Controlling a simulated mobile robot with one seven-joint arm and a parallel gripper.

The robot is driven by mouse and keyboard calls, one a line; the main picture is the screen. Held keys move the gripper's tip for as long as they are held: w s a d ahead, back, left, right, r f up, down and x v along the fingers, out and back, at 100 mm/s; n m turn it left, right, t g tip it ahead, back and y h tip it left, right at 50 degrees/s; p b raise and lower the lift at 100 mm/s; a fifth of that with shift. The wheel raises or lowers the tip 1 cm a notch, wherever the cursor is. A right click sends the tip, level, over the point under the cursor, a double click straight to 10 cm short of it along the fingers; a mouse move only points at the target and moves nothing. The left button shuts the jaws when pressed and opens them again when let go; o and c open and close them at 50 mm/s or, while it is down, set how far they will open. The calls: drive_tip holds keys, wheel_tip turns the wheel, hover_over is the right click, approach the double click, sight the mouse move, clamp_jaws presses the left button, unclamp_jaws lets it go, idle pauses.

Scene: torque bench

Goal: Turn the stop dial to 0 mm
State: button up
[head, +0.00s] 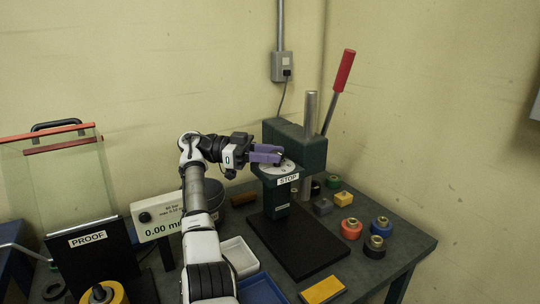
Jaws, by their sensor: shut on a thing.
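My gripper (280,157), with purple fingers, reaches in from the left and is shut at the dial's middle. The fingers hide the dial's knob and part of its face, and its markings are too small to read. A white readout box (155,212) left of the press shows 0.00, with the unit partly hidden by my arm.
The press has a red-handled lever (345,70) rising at the right. Red (351,229), blue and black knobs stand on the bench's right side. A yellow block (322,290) lies in front. White (240,256) and blue trays sit beside my arm. A PROOF stand (88,238) is at left.

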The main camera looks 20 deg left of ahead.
drive_tip(key=shift+m+g, duration=0.3)
drive_tip(key=shift+g, duration=0.2)
drive_tip(key=o, duration=1)
drive_tip(key=shift+d, duration=0.15)
drive_tip(key=shift+c, duration=0.2)
drive_tip(key=shift+w+r, duration=0.1)
drive_tip(key=shift+r, duration=0.45)
wheel_tip(320, 180, up, 19)
drive_tip(key=p, duration=1)
drive_tip(key=shift+p, duration=0.4)
drive_tip(key=shift+f, duration=0.1)
